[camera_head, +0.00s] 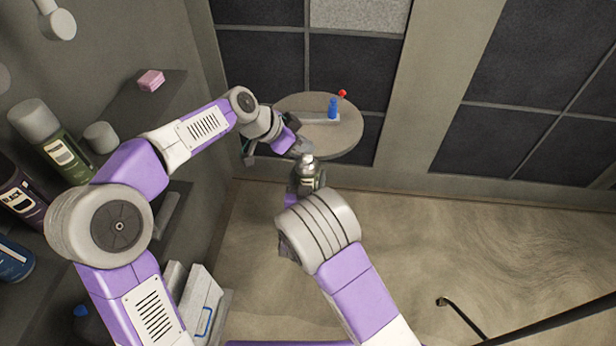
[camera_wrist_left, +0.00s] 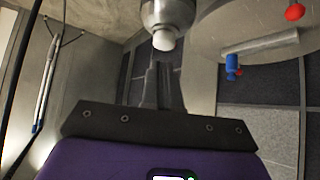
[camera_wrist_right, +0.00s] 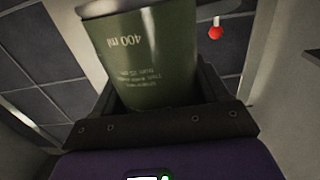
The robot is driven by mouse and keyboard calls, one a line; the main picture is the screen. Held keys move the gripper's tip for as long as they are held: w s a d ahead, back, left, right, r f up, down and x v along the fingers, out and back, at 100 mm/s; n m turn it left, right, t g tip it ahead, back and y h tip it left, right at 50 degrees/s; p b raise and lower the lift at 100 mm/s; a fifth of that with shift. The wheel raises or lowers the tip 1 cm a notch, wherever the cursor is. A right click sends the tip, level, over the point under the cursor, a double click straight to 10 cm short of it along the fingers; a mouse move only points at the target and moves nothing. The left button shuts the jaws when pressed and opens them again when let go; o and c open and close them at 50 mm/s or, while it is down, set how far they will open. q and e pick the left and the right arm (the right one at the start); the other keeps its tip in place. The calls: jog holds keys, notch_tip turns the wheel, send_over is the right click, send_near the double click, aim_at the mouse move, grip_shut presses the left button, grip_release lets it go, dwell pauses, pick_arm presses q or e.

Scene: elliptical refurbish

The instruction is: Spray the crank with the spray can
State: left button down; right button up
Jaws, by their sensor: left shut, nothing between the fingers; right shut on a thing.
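The green spray can (camera_head: 308,180) with a grey top is held upright by my right gripper, in front of the round table. In the right wrist view the can body (camera_wrist_right: 150,62), marked 400 ml, sits between the fingers (camera_wrist_right: 160,95). My left gripper (camera_head: 298,148) is shut and empty beside the can's top. In the left wrist view its fingertips (camera_wrist_left: 157,75) are just below the can's white nozzle (camera_wrist_left: 164,40); contact cannot be told. The crank, with a blue part (camera_head: 332,110) and a red knob (camera_head: 342,93), is on the round table, beyond the can.
The round grey table (camera_head: 348,136) stands against the dark panelled wall. A shelf on the left holds a pink block (camera_head: 151,80) and another green can (camera_head: 62,160). Open floor (camera_head: 480,250) lies to the right, with a black rod (camera_head: 462,312) at the lower right.

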pick_arm(q)
jog(key=shift+f, duration=0.2)
jog(key=shift+f, duration=0.8)
jog(key=shift+r, duration=0.1)
jog(key=shift+r, duration=2.5)
jog(key=v, duration=1.2)
